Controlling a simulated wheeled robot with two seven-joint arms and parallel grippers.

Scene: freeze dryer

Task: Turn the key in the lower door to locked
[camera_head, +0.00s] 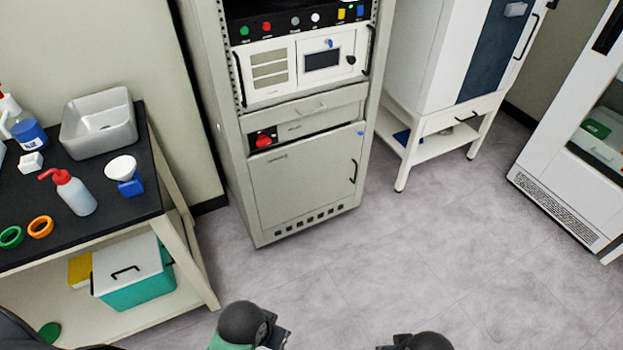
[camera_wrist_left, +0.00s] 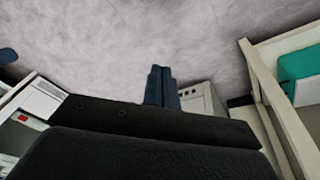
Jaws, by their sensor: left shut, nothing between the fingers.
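The lower door (camera_head: 308,178) is the large pale panel low on the grey cabinet (camera_head: 229,150); it is closed, with a dark handle at its right. A small blue key (camera_head: 361,133) shows at its upper right edge; its turn angle is too small to read. My left gripper (camera_head: 277,338) is at the bottom of the head view, well short of the cabinet. In the left wrist view its fingers (camera_wrist_left: 160,72) are shut together and empty. My right arm's end (camera_head: 430,342) barely enters at the bottom edge; its fingers cannot be made out.
A black-topped bench (camera_head: 132,208) with bottles and a grey basin (camera_head: 99,123) stands at the left. A white unit on a stand (camera_head: 403,170) is right of the cabinet, and a glass-fronted cabinet (camera_head: 553,212) is far right. The floor before the lower door is clear.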

